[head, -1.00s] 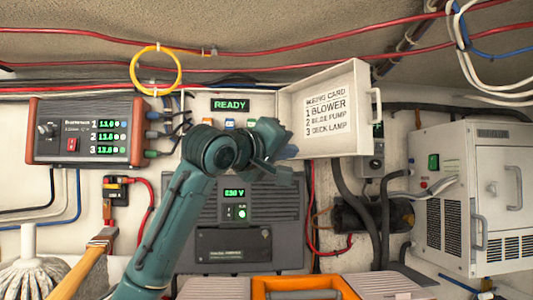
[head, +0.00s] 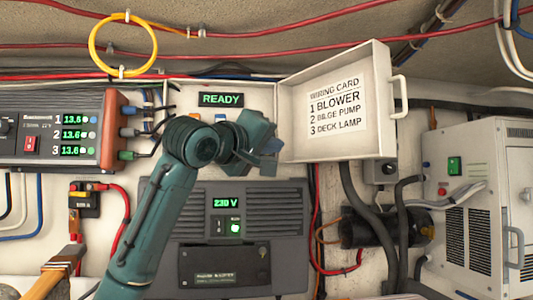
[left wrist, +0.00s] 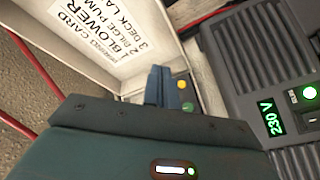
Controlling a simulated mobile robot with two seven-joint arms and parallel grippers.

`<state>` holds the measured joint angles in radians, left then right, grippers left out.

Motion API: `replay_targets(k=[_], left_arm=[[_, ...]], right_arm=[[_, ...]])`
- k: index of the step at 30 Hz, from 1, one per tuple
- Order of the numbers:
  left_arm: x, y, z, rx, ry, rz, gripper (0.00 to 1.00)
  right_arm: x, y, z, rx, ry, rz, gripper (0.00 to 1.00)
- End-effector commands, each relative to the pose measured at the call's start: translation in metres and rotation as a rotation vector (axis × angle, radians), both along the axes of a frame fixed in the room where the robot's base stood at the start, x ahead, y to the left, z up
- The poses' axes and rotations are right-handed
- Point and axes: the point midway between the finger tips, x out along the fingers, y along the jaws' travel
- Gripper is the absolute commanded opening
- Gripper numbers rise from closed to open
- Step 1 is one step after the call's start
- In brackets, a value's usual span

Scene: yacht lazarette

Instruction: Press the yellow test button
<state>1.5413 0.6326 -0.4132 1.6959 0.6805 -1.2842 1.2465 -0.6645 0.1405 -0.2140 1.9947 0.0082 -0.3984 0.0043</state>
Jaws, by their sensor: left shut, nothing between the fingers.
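The yellow button (left wrist: 182,84) shows in the left wrist view as a small round spot just right of my left gripper's fingers, above a green round one (left wrist: 187,106). In the head view my arm and gripper hide it. My left gripper (head: 268,147) is shut and empty, in front of the panel below the READY display (head: 221,100). Its fingers (left wrist: 158,86) also show in the left wrist view, beside the yellow button. I cannot tell whether they touch anything. My right gripper is in neither view.
The open white cover (head: 292,125) with the wiring card (head: 338,105) stands right of the gripper. A grey unit reading 230 V (head: 275,215) is below. A display unit (head: 60,160) with cables is at left. A white cabinet (head: 485,150) is at right.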

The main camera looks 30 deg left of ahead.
Motion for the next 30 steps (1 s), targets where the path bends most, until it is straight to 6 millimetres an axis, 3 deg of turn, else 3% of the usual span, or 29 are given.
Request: replay_targets(k=[10, 22, 30], left_arm=[[0.006, 0.004, 0.001, -0.001, 0.002, 0.001, 0.00], [0.048, 0.036, 0.002, -0.001, 0.003, 0.003, 0.00], [0.067, 0.050, 0.000, -0.002, 0.000, 0.000, 0.00]], right_arm=[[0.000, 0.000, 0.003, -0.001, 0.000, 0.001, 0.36], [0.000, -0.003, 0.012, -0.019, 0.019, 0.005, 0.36], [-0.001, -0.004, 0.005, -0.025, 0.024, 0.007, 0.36]])
